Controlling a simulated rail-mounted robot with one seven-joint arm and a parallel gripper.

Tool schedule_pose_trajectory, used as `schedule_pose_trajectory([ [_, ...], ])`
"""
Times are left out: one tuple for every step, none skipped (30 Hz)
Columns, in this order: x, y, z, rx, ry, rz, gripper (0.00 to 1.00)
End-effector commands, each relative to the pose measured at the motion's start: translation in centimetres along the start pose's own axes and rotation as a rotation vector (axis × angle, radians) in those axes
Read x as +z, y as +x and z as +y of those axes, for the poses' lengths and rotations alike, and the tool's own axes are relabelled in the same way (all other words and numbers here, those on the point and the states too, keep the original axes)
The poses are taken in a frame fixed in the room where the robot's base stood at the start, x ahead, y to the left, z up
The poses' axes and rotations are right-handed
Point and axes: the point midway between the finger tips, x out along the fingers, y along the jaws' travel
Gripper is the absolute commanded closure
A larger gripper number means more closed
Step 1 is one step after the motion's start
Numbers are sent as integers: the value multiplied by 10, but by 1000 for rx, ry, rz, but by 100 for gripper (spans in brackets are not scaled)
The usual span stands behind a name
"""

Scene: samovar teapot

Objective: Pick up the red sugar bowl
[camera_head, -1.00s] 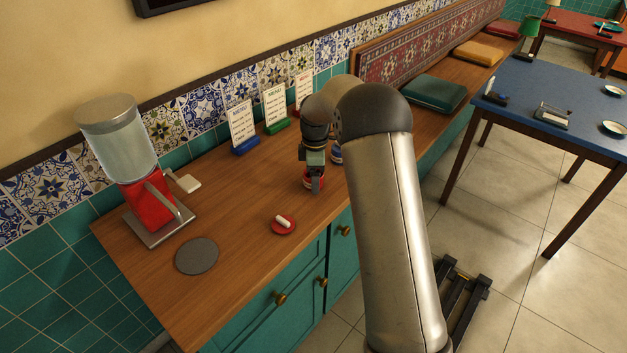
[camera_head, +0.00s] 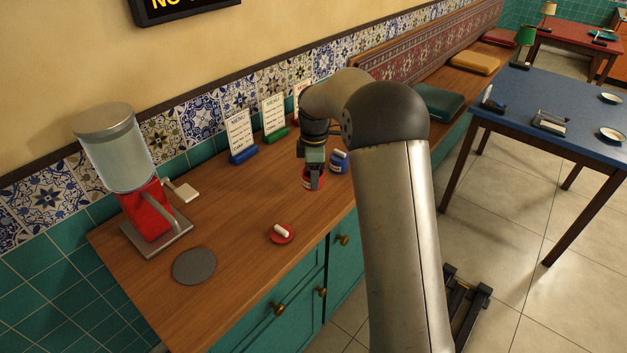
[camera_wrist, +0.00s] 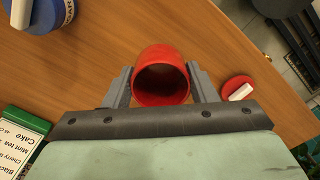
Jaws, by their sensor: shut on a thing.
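The red sugar bowl (camera_head: 314,181) is at the right part of the wooden counter, held in my gripper (camera_head: 312,171). In the wrist view the red bowl (camera_wrist: 160,78) sits between the two fingers of my gripper (camera_wrist: 160,84), which touch it on both sides. Its dark open mouth faces the camera. Its label is mostly hidden in the head view. I cannot tell for certain whether its base is clear of the counter.
A blue labelled jar (camera_head: 339,162) stands just right of the bowl. A red disc with a white bar (camera_head: 282,233) lies nearer. Menu stands (camera_head: 240,137) line the tiled wall. A red-based dispenser (camera_head: 150,210) and grey round mat (camera_head: 194,266) are left. The counter's middle is clear.

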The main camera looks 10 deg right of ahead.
Motion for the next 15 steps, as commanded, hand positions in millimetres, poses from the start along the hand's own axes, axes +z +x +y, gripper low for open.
schedule_pose_trajectory([
  [2, -15, -10, 7, 0, 1, 76],
  [2, -22, -17, 7, 0, 1, 76],
  [3, -32, -25, 8, 0, 1, 76],
  [4, -39, -31, 7, 0, 1, 76],
  [5, -42, -39, 4, 0, 0, 76],
  [7, -45, -50, 3, 0, 0, 76],
  [8, -48, -58, 3, 0, 0, 76],
  [9, -52, -65, 4, 0, 0, 76],
  [10, -56, -74, 4, 0, 0, 76],
  [10, -58, -80, 3, -1, -1, 76],
  [11, -62, -86, 4, -1, 0, 76],
  [12, -65, -92, 4, -1, 0, 76],
  [12, -66, -97, 3, -1, 0, 76],
  [13, -68, -101, 3, -1, 0, 76],
  [13, -71, -106, 4, -1, 0, 76],
])
